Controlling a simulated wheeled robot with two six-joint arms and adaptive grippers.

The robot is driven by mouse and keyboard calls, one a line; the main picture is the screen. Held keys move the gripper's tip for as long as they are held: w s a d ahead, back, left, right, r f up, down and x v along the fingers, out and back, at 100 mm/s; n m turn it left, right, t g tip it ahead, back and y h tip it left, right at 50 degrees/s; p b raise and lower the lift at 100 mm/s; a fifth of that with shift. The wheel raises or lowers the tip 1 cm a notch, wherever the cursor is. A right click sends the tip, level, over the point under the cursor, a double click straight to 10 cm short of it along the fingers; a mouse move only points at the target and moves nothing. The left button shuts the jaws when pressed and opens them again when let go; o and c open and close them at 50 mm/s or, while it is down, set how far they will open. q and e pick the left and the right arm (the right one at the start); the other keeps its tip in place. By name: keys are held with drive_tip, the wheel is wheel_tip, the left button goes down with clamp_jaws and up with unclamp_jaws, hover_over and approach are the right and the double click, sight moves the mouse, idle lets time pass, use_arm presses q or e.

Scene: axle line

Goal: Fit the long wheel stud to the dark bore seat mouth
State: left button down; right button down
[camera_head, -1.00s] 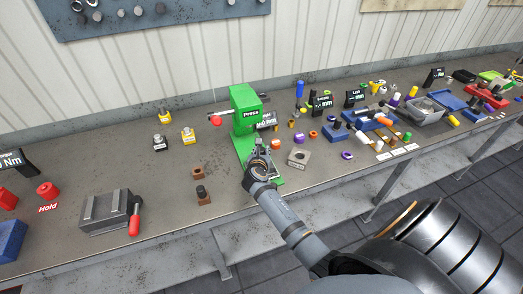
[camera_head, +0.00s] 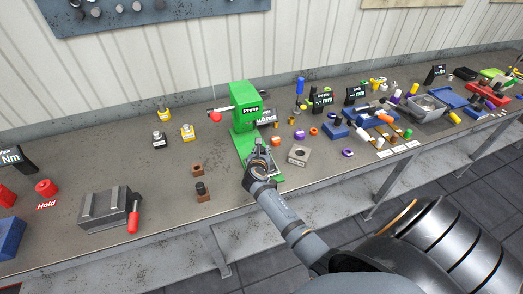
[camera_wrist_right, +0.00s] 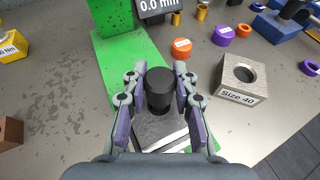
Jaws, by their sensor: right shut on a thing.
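My right gripper (camera_head: 262,158) is at the front of the green press (camera_head: 247,112). The right wrist view shows its fingers (camera_wrist_right: 160,100) shut on a black cylindrical piece (camera_wrist_right: 158,84) with a round flat top, held upright. It may be the long wheel stud; its lower end is hidden. A dark grey block (camera_wrist_right: 160,136) on the press's green base lies directly below. I cannot tell whether the piece touches it or has entered a bore; no mouth shows there. My left gripper is out of view.
Orange (camera_wrist_right: 182,48) and purple (camera_wrist_right: 223,36) rings lie close to the right of the press. Two brown blocks stand left of it, one bare (camera_head: 197,170) and one holding a dark piece (camera_head: 201,189). A grey vise-like fixture (camera_head: 105,208) stands further left.

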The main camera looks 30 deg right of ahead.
drive_tip(key=shift+f, duration=0.35)
drive_tip(key=c, duration=1)
unclamp_jaws()
drive_tip(key=v, duration=0.7)
drive_tip(key=shift+s+a+r, duration=0.1)
drive_tip(key=shift+s+a, duration=0.1)
